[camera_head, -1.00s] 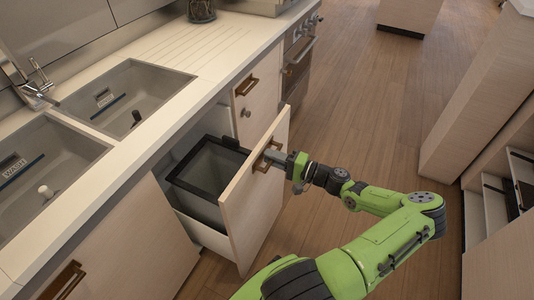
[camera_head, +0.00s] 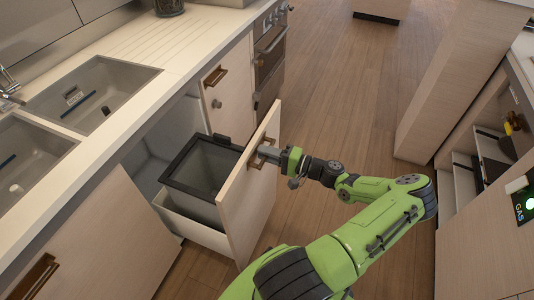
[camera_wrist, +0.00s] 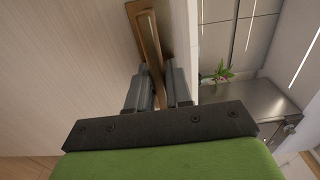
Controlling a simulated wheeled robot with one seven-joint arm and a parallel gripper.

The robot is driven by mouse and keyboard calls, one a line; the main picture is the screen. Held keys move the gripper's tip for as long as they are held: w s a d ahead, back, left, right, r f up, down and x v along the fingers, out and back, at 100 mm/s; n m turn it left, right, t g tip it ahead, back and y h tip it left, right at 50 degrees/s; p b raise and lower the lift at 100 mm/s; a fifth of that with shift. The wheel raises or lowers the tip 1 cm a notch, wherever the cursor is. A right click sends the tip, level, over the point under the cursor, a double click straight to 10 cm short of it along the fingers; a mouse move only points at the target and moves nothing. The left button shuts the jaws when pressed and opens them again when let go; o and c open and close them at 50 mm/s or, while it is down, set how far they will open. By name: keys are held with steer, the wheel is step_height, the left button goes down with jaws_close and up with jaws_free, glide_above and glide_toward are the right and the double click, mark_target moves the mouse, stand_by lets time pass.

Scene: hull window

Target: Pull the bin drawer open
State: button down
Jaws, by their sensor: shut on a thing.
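The bin drawer (camera_head: 247,196) stands well out from the cabinet under the sink counter. Inside it is a grey bin with a dark rim (camera_head: 196,171), and the cabinet cavity shows behind it. My gripper (camera_head: 262,153) is at the drawer's front, shut on its brass handle (camera_head: 258,163). In the wrist view, the handle (camera_wrist: 148,37) runs between the two grey fingers (camera_wrist: 158,88), which close on it from both sides.
The sink (camera_head: 92,92) and worktop (camera_head: 195,38) lie above the drawer. A closed cabinet door (camera_head: 226,95) and an oven (camera_head: 270,55) are beyond it. An open shelf unit (camera_head: 478,160) stands at the right. Wooden floor (camera_head: 345,100) is clear between.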

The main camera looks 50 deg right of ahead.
steer(key=c, duration=1.1)
jaws_free()
steer(key=p+v, duration=0.1)
steer(key=v, duration=1.4)
steer(key=shift+s+d+p, duration=0.1)
steer(key=shift+s+p, duration=0.25)
steer(key=shift+s, duration=0.05)
